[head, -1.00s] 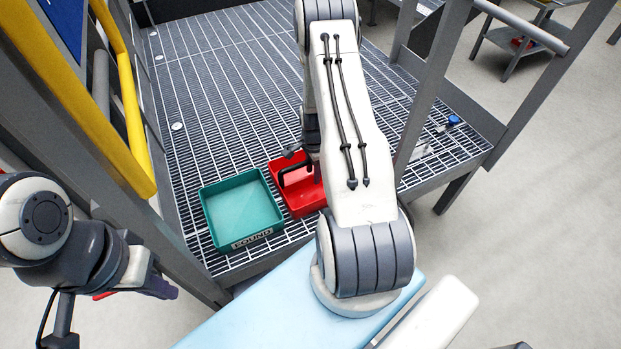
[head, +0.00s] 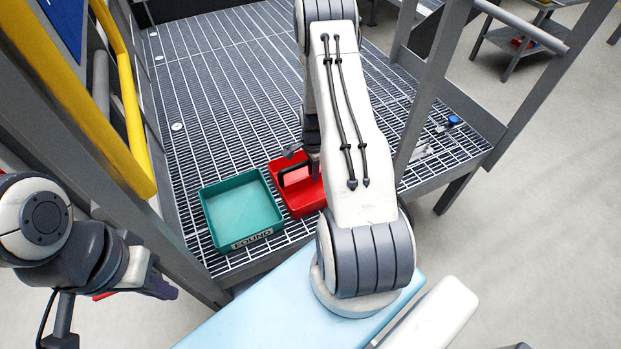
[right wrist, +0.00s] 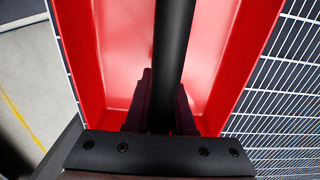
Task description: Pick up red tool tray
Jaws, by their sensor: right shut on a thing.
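The red tool tray (head: 309,201) sits on the grating, to the right of a green tray. It has a dark bar handle across its top. In the right wrist view the tray's red walls (right wrist: 80,60) surround the black handle (right wrist: 175,50), which runs up the middle. My right gripper (head: 299,160) is over the tray and shut on its handle; my arm hides part of the tray's right side. Whether the tray's base touches the grating is hard to tell. My left gripper (head: 160,289) is at the lower left, away from the tray; its jaw opening is unclear.
The green tray (head: 240,207), labelled FOUND, stands close beside the red one and looks empty. A yellow rail (head: 122,100) runs along the left and grey posts stand at the right. Small items, one blue (head: 454,121), lie at the grating's right edge. The grating behind is clear.

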